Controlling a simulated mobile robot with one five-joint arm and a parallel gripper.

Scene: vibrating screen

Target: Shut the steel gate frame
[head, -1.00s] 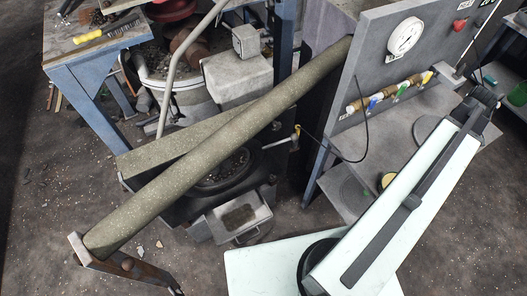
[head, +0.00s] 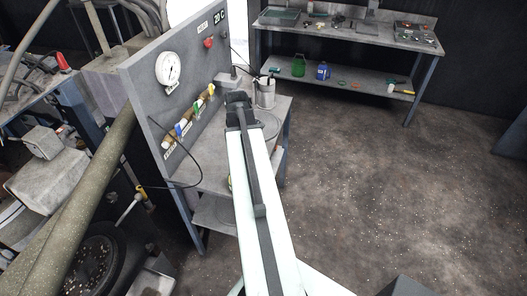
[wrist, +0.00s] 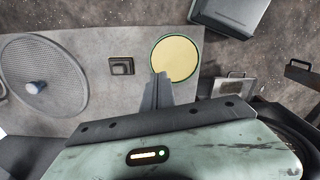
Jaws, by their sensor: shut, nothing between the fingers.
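I cannot make out the steel gate frame for certain in either current view. My gripper (wrist: 162,90) is shut and empty in the wrist view, its narrow fingers over a grey worktop beside a yellow disc with a green rim (wrist: 175,58). In the head view my gripper (head: 238,98) is at the far end of my pale arm, small and dark, near the valve panel's bench. A dark bar-like piece (wrist: 300,68) is cut off at the right edge of the wrist view; I cannot tell what it belongs to.
A grey panel (head: 150,100) with a gauge and coloured valves stands left of my arm. A thick speckled pipe (head: 80,195) slopes at the left. A workbench (head: 350,40) stands at the back. The floor (head: 400,190) at right is clear. A round mesh sieve (wrist: 40,75) lies on the worktop.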

